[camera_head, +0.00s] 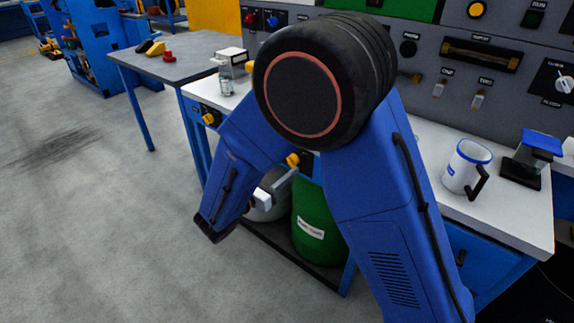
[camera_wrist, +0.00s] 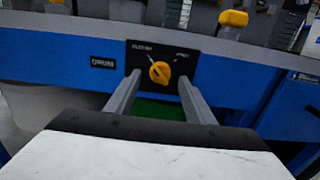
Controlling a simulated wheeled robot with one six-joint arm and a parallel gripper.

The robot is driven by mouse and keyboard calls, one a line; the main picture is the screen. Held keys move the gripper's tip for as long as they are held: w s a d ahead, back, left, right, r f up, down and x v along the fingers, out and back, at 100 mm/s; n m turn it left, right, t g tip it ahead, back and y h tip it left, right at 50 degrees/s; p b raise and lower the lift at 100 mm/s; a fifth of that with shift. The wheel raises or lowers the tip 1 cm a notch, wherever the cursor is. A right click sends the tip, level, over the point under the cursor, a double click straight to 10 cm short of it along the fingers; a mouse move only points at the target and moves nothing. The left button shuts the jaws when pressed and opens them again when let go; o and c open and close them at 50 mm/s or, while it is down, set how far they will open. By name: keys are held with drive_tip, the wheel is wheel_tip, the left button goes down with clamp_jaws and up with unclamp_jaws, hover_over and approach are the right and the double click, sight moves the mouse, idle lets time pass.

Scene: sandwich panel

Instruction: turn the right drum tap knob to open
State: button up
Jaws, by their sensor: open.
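The yellow drum tap knob (camera_wrist: 159,72) sits on a black plate (camera_wrist: 146,51) on the blue bench front. In the wrist view its raised bar looks tilted, but I cannot read its setting. In the head view I see a right yellow knob (camera_head: 293,160) and a left one (camera_head: 210,118). My gripper (camera_wrist: 159,78) is open, with one grey finger on each side of the knob in the picture. I see no clear contact, and the depth gap is hard to judge. In the head view my gripper (camera_head: 284,182) is just below the right knob, partly hidden by my arm.
A green drum (camera_head: 318,222) and a grey drum stand below on a low shelf. A white mug (camera_head: 467,167) and a small bottle (camera_head: 226,84) stand on the white worktop (camera_head: 515,215). A grey table (camera_head: 190,50) stands behind left. The floor at left is clear.

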sight(292, 161)
drive_tip(key=shift+x, duration=1.45)
drive_tip(key=c, duration=1.1)
drive_tip(key=shift+o, duration=0.2)
